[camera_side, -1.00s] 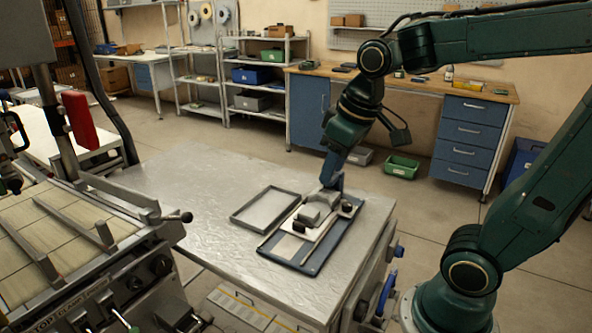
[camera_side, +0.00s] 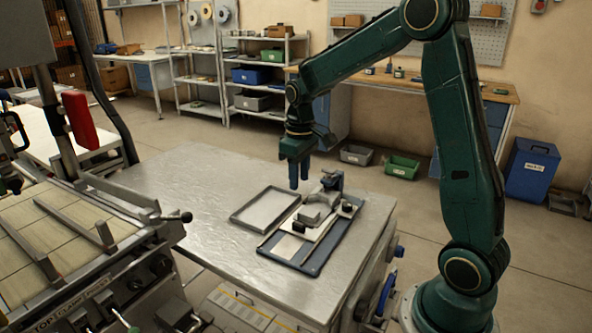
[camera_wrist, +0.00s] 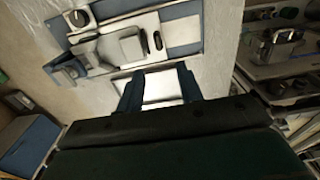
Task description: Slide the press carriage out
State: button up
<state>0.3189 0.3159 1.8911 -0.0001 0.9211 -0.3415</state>
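The press fixture has a dark blue base (camera_side: 314,262) on the metal table, with a pale plate and a grey block, the press carriage (camera_side: 314,216), on it. A dark blue upright part (camera_side: 332,181) stands at its far end. The carriage also shows in the wrist view (camera_wrist: 124,46). My gripper (camera_side: 299,186) points down, above the table and beyond the fixture's far left side, touching nothing. In the wrist view its two blue fingers (camera_wrist: 158,72) are apart, with nothing held between them. The carriage's exact seating on the base is too small to tell.
A shallow grey tray with a dark rim (camera_side: 243,205) lies left of the fixture. The table's left part (camera_side: 185,185) is bare. A machine with a slatted bed (camera_side: 60,245) stands at the left. Shelves and a workbench are far behind.

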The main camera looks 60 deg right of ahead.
aim_at(299, 223)
jog(key=shift+w+d+f, duration=0.2)
jog(key=shift+d+f, duration=0.05)
jog(key=shift+f, duration=0.2)
jog(key=shift+f, duration=0.1)
notch_tip(299, 223, down, 14)
jog(key=shift+r, duration=0.2)
dwell(0.4)
grip_shut()
